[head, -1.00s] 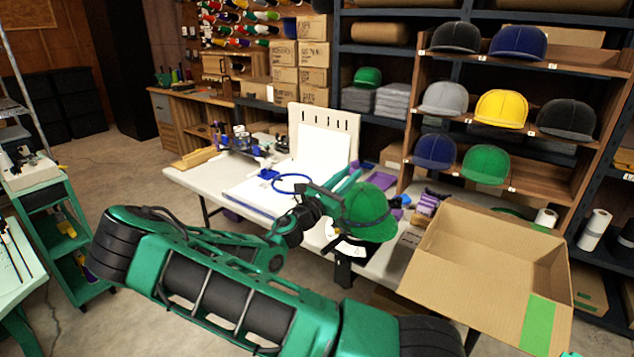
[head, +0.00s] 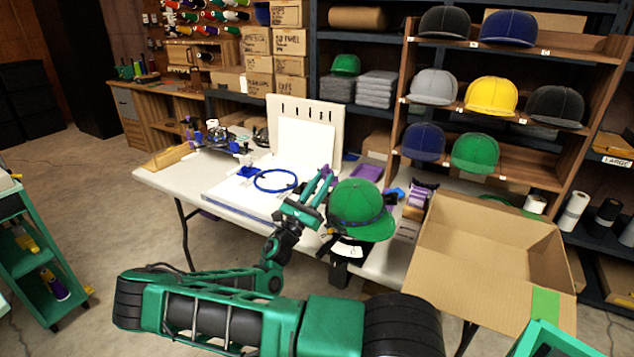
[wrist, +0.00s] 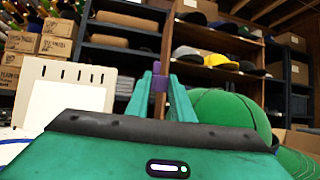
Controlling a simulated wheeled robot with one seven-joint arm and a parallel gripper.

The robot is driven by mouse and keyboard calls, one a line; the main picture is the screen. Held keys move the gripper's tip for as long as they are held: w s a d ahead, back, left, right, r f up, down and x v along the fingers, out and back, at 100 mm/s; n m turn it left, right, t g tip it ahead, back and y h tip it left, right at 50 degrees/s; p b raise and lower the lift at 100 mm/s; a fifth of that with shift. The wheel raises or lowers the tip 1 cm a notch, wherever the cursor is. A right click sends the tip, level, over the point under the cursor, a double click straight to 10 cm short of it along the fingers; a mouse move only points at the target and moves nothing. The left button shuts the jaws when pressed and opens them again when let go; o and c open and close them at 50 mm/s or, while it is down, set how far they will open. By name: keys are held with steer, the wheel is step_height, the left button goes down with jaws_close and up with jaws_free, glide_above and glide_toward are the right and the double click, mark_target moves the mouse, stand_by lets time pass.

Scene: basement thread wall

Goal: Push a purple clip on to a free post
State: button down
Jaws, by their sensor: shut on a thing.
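My gripper (head: 326,177) is raised above the work table, just left of the green cap. Its green fingers are shut on a purple clip (wrist: 160,83), which stands upright between the fingertips in the wrist view. The clip also shows as a small purple piece in the head view (head: 325,171). The green cap (head: 357,204) sits on a dark stand at the table's front edge, with a dark band around it. Several purple pieces (head: 417,200) stand in a group right of the cap. I cannot make out a free post clearly.
The white table (head: 160,177) carries a blue hoop (head: 275,181) and a pale slotted panel (head: 304,112) behind it. An open cardboard box (head: 490,250) stands right of the cap. A cap shelf (head: 500,125) rises behind. Open floor lies left of the table.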

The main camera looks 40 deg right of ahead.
step_height(320, 180, down, 8)
steer(key=d, duration=0.1)
steer(key=shift+r, duration=0.2)
stand_by(0.5)
steer(key=shift+w, duration=0.1)
steer(key=shift+s+d+f, duration=0.1)
steer(key=shift+s+d, duration=0.1)
steer(key=shift+s, duration=0.1)
stand_by(0.7)
steer(key=c, duration=1.6)
jaws_free()
steer(key=shift+o, duration=0.6)
steer(key=w+v, duration=0.1)
steer(key=v, duration=0.9)
steer(key=shift+a+t, duration=0.3)
steer(key=shift+a, duration=0.4)
steer(key=shift+s, duration=0.1)
